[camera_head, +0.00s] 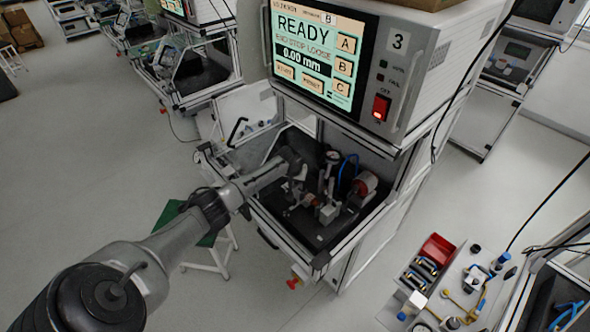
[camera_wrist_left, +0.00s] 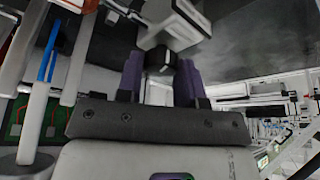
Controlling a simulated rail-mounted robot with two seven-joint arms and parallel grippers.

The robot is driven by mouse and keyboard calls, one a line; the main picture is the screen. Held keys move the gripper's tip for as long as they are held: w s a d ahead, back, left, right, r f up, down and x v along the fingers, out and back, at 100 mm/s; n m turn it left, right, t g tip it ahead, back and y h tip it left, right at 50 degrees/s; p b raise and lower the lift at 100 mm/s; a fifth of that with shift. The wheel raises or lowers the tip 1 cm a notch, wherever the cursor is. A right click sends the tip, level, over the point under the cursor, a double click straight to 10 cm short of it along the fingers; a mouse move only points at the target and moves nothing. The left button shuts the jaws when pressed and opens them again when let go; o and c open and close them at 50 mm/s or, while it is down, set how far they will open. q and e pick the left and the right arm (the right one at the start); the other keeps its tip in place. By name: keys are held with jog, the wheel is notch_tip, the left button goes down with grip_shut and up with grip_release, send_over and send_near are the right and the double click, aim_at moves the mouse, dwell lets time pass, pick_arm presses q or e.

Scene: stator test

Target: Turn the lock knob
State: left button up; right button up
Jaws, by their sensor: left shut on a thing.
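My left arm reaches into the open test station (camera_head: 320,235), and my left gripper (camera_head: 299,172) is at the fixture inside. In the wrist view its two purple fingers are shut on a small dark knob (camera_wrist_left: 160,58), which sits against a light grey block (camera_wrist_left: 178,28). I take this for the lock knob; its turn angle cannot be read. In the head view the knob is too small and hidden to make out. The screen (camera_head: 316,58) above reads READY, END STOP LOOSE, 0.00 mm. My right gripper is not in view.
Inside the station are a round gauge (camera_head: 332,156), a blue hose (camera_head: 347,170) and a red-and-metal part (camera_head: 365,185) close to my gripper. A side table with a red bin (camera_head: 437,249) stands at lower right.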

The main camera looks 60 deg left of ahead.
pick_arm(q)
jog(key=shift+r+n+g+y+p, duration=0.2)
jog(key=shift+n+g+y+p, duration=0.1)
jog(key=shift+n+p, duration=0.4)
jog(key=shift+f+n+g+p, duration=0.1)
jog(key=shift+n+g+p, duration=0.3)
jog(key=shift+n, duration=0.9)
jog(key=shift+w+n+y, duration=0.1)
jog(key=shift+n+y, duration=0.2)
jog(key=o, duration=0.9)
jog(key=shift+p, duration=0.3)
